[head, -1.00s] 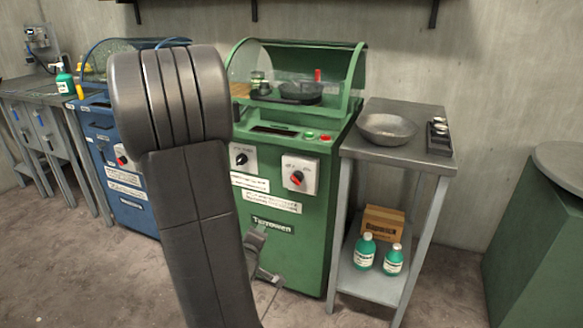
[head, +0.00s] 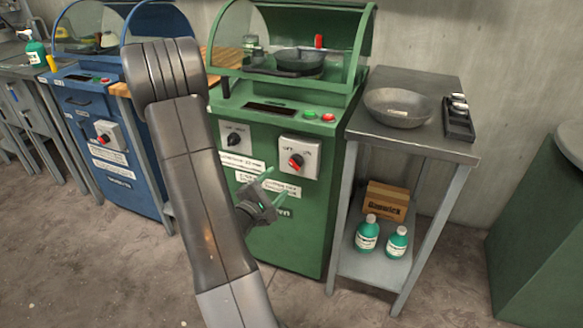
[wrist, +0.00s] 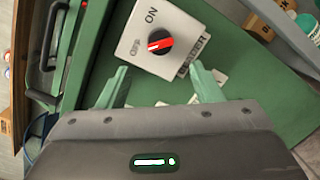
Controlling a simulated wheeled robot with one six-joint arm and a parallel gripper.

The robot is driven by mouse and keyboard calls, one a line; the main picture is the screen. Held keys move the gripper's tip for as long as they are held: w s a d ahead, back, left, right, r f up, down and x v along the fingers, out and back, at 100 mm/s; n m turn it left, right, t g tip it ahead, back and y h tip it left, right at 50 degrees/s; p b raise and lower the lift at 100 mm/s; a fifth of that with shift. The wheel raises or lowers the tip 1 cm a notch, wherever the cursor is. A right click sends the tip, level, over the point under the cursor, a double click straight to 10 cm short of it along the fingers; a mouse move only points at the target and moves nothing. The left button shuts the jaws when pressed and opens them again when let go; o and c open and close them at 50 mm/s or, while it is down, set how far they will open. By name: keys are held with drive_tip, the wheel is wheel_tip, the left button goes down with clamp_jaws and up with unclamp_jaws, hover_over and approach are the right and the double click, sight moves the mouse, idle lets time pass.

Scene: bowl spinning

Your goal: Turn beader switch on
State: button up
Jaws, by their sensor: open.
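The green machine (head: 290,225) stands in the middle of the head view. On its front, a white switch box (head: 313,160) holds a rotary knob (head: 296,160) with a red mark. In the wrist view the switch plate (wrist: 182,22) lies tilted ahead of my gripper, with ON and OFF printed on it. Its black knob with a red bar (wrist: 160,43) shows between and beyond the fingertips. My gripper (head: 284,180) is open and empty, just below the switch box in the head view. Its two green fingers (wrist: 160,68) also show in the wrist view, apart from the knob.
A second dark knob (head: 234,139) sits left on the same front. A blue machine (head: 115,190) with a similar red knob stands left. A metal side table (head: 415,148) with a bowl (head: 399,106) stands close on the right. Open floor lies in front.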

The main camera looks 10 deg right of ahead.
sight(292, 166)
drive_tip(key=b+x, duration=0.1)
drive_tip(key=x, duration=0.8)
drive_tip(key=shift+w+d, duration=0.2)
drive_tip(key=shift+w, duration=0.05)
drive_tip(key=c, duration=0.9)
